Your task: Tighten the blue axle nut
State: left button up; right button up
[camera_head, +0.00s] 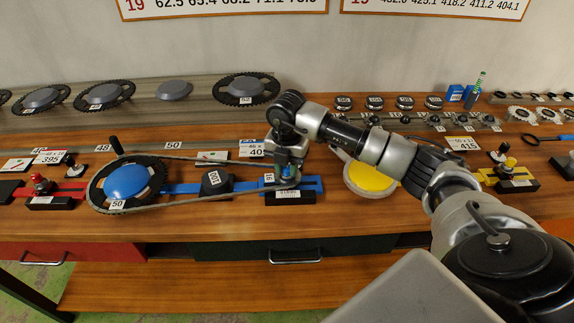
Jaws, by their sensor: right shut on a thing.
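The blue rig's rail (185,188) lies along the front of the bench. A big sprocket with a blue disc (127,181) stands at its left end, and a chain (205,200) loops from it to the right end. My right gripper (289,172) points down over the slotted blue axle mount (310,186) at that right end. It is shut on the blue axle nut, which its fingers mostly hide; only a bluish bit shows between them. The small sprocket marked 16 is also largely hidden. My left gripper is not in view.
A black puck marked 100 (216,181) sits inside the chain loop. Sprockets (246,90) and several black pucks (404,103) line the back.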

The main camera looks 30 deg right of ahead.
jog(key=o, duration=0.9)
jog(key=shift+o, duration=0.2)
notch_tip(320, 180, up, 9)
jog(key=shift+r+b, duration=0.2)
jog(key=shift+b, duration=0.85)
jog(key=shift+r, duration=0.75)
